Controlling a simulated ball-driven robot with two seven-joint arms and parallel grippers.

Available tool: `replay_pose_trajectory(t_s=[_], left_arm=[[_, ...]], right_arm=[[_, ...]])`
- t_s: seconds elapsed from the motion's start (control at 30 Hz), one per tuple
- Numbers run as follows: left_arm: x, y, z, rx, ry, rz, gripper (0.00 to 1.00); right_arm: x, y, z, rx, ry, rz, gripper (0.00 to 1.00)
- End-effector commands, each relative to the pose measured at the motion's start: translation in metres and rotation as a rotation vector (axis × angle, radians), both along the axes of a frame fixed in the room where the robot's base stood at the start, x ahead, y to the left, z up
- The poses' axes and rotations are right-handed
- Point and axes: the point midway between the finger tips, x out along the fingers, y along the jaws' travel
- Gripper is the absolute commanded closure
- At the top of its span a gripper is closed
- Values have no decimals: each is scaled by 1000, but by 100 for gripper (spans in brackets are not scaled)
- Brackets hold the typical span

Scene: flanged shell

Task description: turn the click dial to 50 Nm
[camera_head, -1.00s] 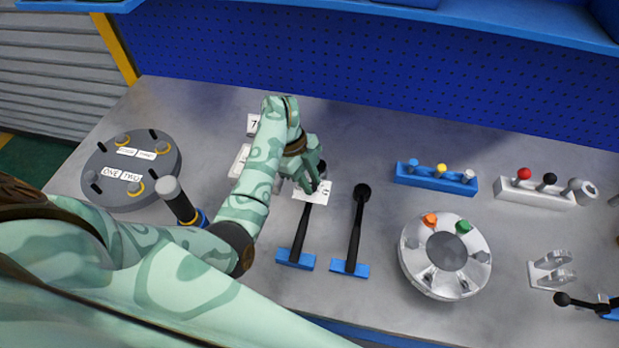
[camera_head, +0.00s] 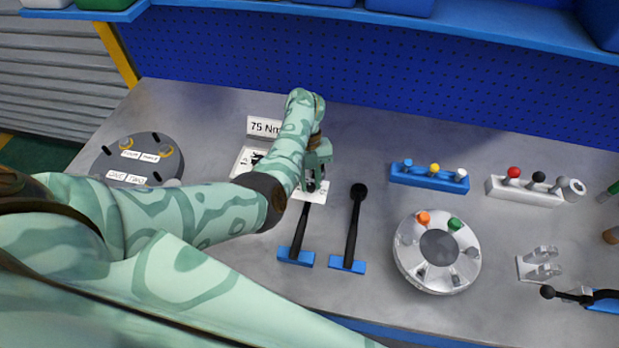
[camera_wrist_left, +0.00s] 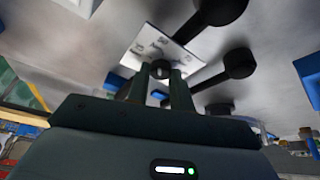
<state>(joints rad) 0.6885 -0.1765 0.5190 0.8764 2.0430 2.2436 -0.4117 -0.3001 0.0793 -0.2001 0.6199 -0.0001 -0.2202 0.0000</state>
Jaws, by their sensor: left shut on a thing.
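The click dial is a white plate (camera_head: 318,197) with dark marks and a small black knob. In the left wrist view the plate (camera_wrist_left: 145,48) shows faint marks, and the black knob (camera_wrist_left: 160,69) sits between my fingertips. My left gripper (camera_head: 316,186) points down over the plate and is shut on the knob, hiding most of it in the head view. The marks are too small to read. A white sign (camera_head: 263,127) behind my forearm reads 75 Nm, its right end partly covered. My right gripper is not in view.
Two black levers (camera_head: 301,232) (camera_head: 352,232) on blue bases stand close in front and to the right of the plate. A second white plate (camera_head: 246,158) lies left of my forearm. A silver round flange (camera_head: 437,282) and peg racks (camera_head: 428,178) are to the right.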

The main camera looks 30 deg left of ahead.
Motion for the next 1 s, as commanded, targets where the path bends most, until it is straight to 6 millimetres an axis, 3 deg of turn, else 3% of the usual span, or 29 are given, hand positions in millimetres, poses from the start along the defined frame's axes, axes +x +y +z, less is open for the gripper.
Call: replay_pose_trajectory(t_s=[0.33, 0.83, 0.87, 0.9, 0.93, 1.0], left_arm=[[1, -1, 0, 1, -1, -124, 100], [1, -1, 0, 1, -2, -141, 100], [1, -1, 0, 1, -2, -141, 75], [1, -1, 0, 1, -2, -141, 64], [1, -1, 0, 1, -2, -141, 55], [1, -1, 0, 1, -2, -140, 55]], right_arm=[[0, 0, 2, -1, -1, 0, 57], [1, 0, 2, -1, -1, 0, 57], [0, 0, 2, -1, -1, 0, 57], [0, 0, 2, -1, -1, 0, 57], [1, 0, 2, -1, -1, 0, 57], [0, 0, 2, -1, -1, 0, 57]])
